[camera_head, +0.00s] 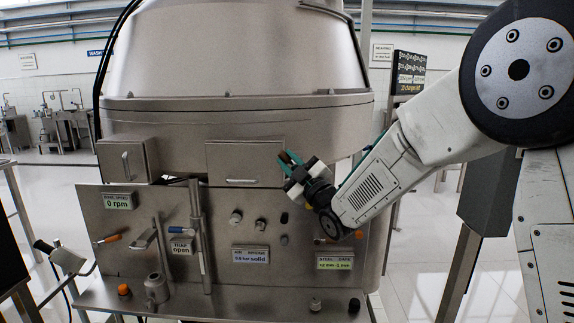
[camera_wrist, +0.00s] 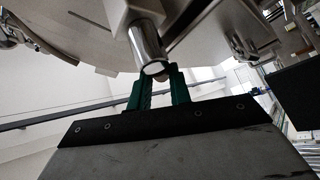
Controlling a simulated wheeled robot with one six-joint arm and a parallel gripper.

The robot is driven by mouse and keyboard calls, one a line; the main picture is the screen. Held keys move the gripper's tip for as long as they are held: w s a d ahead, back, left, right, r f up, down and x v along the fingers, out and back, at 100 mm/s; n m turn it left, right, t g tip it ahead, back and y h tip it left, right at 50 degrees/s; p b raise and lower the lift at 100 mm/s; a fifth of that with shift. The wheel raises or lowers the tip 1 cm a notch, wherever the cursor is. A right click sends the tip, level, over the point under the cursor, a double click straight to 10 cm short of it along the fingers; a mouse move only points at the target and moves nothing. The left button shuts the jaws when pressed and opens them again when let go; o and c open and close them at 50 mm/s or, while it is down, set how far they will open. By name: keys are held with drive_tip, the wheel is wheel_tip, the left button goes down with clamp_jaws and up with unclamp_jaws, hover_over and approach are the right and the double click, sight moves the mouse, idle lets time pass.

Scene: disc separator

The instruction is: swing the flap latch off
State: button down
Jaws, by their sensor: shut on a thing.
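The flap (camera_head: 245,160) is a flat grey metal panel with a bar handle, on the front of the machine under the big drum. My gripper (camera_head: 288,158), with green fingers, is at the flap's right edge. In the wrist view, my gripper (camera_wrist: 163,78) has its two green fingers around the end of the flap latch (camera_wrist: 147,42), a short round metal bar. The fingers are shut on it with a small gap between them. In the head view, the latch is hidden by the gripper and I cannot make it out.
Below the flap, the front panel (camera_head: 225,275) carries knobs, labels and levers. A smaller handled box (camera_head: 128,158) is left of the flap. A dark sign board (camera_head: 408,72) stands behind on the right. Open floor lies beyond the machine on both sides.

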drive_tip(key=shift+d+r+m+t+h, duration=0.1)
drive_tip(key=shift+d+m+t+h, duration=0.25)
drive_tip(key=shift+m+t+h, duration=1.65)
drive_tip(key=shift+d+r+m+t+h, duration=0.1)
drive_tip(key=shift+d+m+t+h, duration=0.55)
drive_tip(key=shift+m, duration=2.4)
drive_tip(key=shift+d+m+t+h, duration=0.1)
drive_tip(key=shift+m+t+h, duration=1.55)
drive_tip(key=shift+m, duration=0.9)
drive_tip(key=shift+m+h, duration=0.3)
drive_tip(key=shift+h, duration=0.2)
drive_tip(key=c, duration=1.3)
unclamp_jaws()
drive_tip(key=shift+s, duration=0.1)
drive_tip(key=v, duration=0.7)
drive_tip(key=shift+s+f, duration=0.25)
drive_tip(key=shift+s, duration=0.05)
drive_tip(key=shift+d, duration=0.1)
